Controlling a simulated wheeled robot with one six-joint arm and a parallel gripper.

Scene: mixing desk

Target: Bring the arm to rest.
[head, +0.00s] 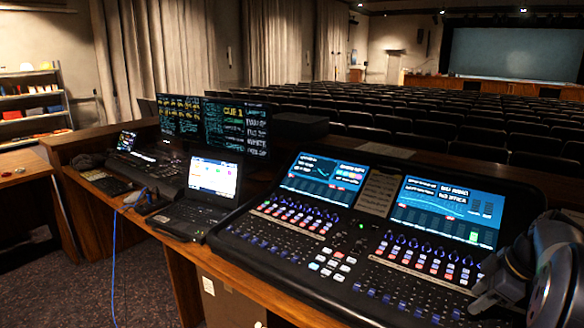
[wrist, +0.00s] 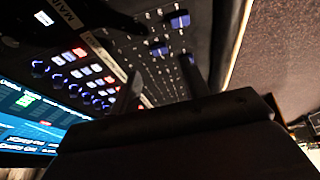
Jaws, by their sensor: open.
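My arm (head: 545,265) shows at the lower right edge of the head view, over the right end of the mixing console (head: 338,262). My gripper (wrist: 160,84) is in the wrist view, with two dark fingers apart and nothing between them. It is close over the console's faders and buttons. The console's surface also shows in the wrist view (wrist: 135,50), with knobs, lit buttons and part of a blue screen at the left. The gap between the fingertips and the console is hard to judge.
A laptop (head: 205,190) stands open left of the console, with two dark monitors (head: 236,126) behind it. A blue cable (head: 114,262) hangs off the desk's front edge. Rows of seats (head: 420,120) lie beyond. Carpet at the lower left is clear.

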